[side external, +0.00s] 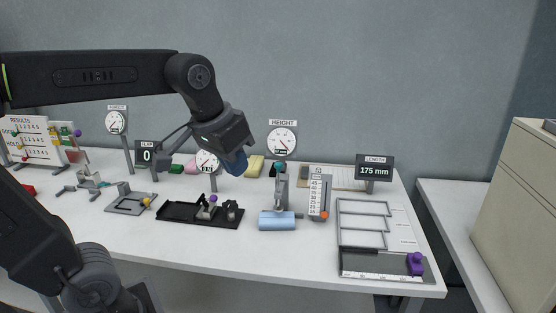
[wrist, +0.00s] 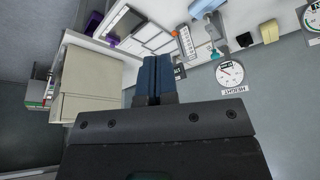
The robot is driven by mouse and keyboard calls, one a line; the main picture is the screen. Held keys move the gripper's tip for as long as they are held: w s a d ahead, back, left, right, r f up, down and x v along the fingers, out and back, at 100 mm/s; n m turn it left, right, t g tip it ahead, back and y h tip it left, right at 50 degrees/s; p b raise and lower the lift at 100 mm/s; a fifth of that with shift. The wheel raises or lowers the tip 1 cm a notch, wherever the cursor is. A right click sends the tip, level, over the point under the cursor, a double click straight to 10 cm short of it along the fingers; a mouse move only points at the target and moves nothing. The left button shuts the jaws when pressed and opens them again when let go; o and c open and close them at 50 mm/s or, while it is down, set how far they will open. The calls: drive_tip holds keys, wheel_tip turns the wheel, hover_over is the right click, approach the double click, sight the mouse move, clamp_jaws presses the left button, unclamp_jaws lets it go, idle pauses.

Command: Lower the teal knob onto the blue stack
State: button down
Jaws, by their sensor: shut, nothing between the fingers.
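The teal knob (side external: 279,163) sits at the top of a grey upright stand (side external: 281,188) in the side view, below the height dial. The light blue stack (side external: 277,220) lies at the foot of that stand, and the knob is well above it. A light blue piece (wrist: 205,8) also shows at the top edge of the wrist view. My gripper (side external: 238,165) has dark blue fingers and is in the air to the left of the knob, apart from it. In the wrist view the fingers (wrist: 155,78) are shut together and empty.
The height dial (side external: 282,140) stands behind the knob. An upright scale with an orange knob (side external: 324,214) is to the right. A black tray (side external: 176,212) with small parts is to the left. A grey frame (side external: 363,201) and purple block (side external: 415,263) are at the right.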

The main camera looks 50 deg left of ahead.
drive_tip(key=w+a+r+n+g, duration=0.1)
drive_tip(key=w+a+r+n, duration=0.15)
drive_tip(key=w, duration=0.35)
drive_tip(key=w+a+r+n+g, duration=0.1)
drive_tip(key=w+a+r, duration=0.1)
drive_tip(key=w+a, duration=0.3)
drive_tip(key=n+g, duration=0.2)
drive_tip(key=n, duration=0.2)
hover_over(278, 163)
drive_tip(key=f, duration=0.2)
drive_tip(key=shift+m, duration=0.25)
wheel_tip(278, 163, down, 14)
drive_tip(key=shift+r, duration=0.1)
wheel_tip(278, 163, down, 2)
drive_tip(key=shift+r, duration=0.1)
